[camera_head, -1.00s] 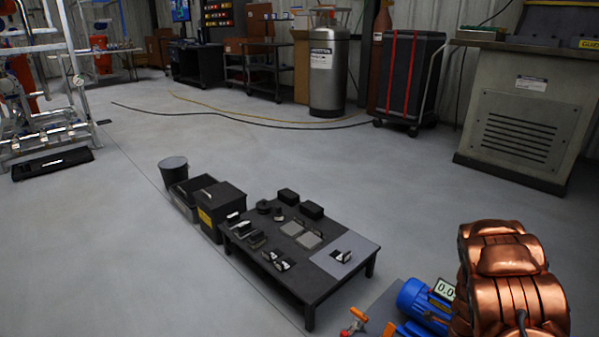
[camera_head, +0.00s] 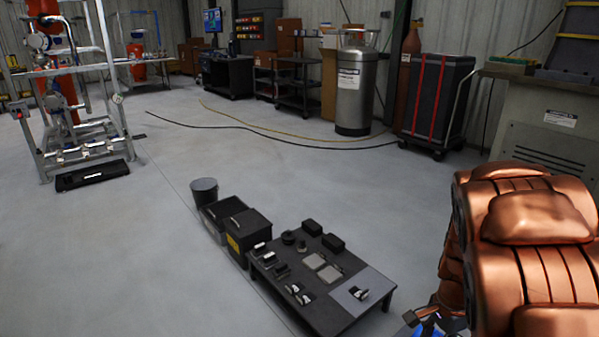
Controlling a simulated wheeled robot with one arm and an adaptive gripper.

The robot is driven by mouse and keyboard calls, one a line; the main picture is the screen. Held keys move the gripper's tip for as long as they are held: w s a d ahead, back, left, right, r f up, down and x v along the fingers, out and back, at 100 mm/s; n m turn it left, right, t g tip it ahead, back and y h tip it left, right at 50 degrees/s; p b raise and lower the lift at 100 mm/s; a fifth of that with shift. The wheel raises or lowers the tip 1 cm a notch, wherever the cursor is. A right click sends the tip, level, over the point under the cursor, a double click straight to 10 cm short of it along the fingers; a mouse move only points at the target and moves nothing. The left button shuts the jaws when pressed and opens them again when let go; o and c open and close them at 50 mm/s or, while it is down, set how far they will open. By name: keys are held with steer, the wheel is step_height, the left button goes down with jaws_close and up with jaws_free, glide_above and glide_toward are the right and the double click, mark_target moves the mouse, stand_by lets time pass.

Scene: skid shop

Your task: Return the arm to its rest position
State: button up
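My arm (camera_head: 530,250) shows as a large copper-coloured, ribbed link at the lower right, raised in front of the camera. My gripper is not in view, so I cannot see its fingers or whether it holds anything. A small blue part (camera_head: 430,326) shows at the bottom edge beside the arm, mostly cut off and hidden by it.
A low dark table (camera_head: 338,318) with small black and grey parts stands at the lower middle. Left of it are a dark box (camera_head: 245,232) and a bin (camera_head: 204,192). A pipe skid (camera_head: 85,120) stands at far left. The floor between is open, crossed by hoses (camera_head: 270,138).

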steer(key=s+a+r+n+p, duration=0.4)
steer(key=s+r+n+p, duration=0.1)
steer(key=r, duration=0.5)
steer(key=s+a+r+n+p, duration=0.5)
steer(key=s+r+p, duration=0.2)
steer(key=r, duration=0.3)
steer(key=s+a+r+n+g+p, duration=0.1)
steer(key=s+a+r+n+p, duration=0.4)
steer(key=s+r, duration=0.3)
steer(key=shift+r+p, duration=0.55)
steer(key=shift+r, duration=0.65)
steer(key=shift+s, duration=0.1)
